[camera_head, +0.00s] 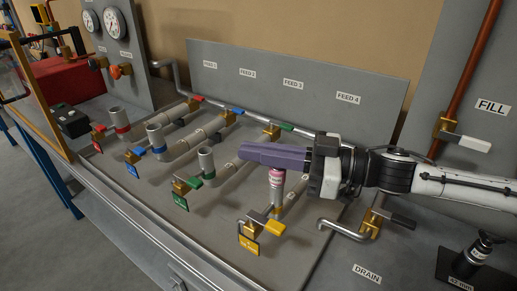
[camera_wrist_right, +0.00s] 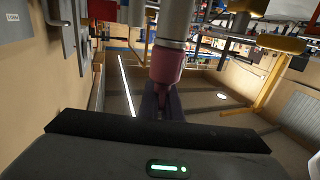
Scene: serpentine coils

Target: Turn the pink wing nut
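The pink wing nut (camera_head: 277,177) sits at the top of the upright pipe behind the yellow-handled valve in the head view. Its upper part is hidden by my purple fingers. In the right wrist view the pink wing nut (camera_wrist_right: 167,66) shows large, narrowing to a tip between the purple fingers. My right gripper (camera_head: 262,153) comes in from the right, its fingers nearly level across the top of the nut and close together. The right gripper also shows in the wrist view (camera_wrist_right: 160,104) and appears shut on the nut's narrow tip. My left gripper is out of view.
A yellow valve handle (camera_head: 266,222) is just below the right gripper. Open pipe stubs with a green handle (camera_head: 197,181), a blue band (camera_head: 157,138) and a red band (camera_head: 119,122) stand to the left. A bent drain pipe (camera_head: 342,230) is on the right.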

